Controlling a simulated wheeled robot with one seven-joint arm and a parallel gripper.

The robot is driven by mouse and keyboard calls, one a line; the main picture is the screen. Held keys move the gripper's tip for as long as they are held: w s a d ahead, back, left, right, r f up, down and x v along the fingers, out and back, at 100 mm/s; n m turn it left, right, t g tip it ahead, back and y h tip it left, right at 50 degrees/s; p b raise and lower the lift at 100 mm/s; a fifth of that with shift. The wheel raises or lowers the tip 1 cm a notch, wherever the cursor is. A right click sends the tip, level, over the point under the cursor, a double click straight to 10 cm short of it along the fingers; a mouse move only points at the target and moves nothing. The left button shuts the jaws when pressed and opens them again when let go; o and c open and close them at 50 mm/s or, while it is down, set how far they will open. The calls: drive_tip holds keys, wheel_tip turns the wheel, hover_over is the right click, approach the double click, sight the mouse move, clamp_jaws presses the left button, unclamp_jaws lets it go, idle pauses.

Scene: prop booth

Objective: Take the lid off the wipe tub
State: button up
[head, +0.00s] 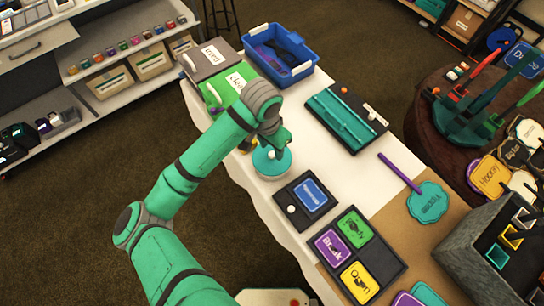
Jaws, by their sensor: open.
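The wipe tub (280,174) stands on the white table, near its left edge. It looks pale and round, and a teal lid (263,166) with a small white knob (271,155) sits on it. My gripper (277,143) is over the back part of the lid, near the knob, and partly hides the lid. My fingers are small and dark in this view. I cannot tell whether they touch the knob.
A black tray with a blue card (314,193) is right of the tub. A black tray with a teal piece (340,117) and a blue bin (281,54) are behind. Green and grey boxes (206,60) stand at the back left. A tray of colored cards (350,250) is in front.

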sight(272, 154)
drive_tip(key=shift+w+f, duration=0.1)
drive_tip(key=shift+f, duration=1.4)
clamp_jaws()
drive_tip(key=shift+r, duration=0.1)
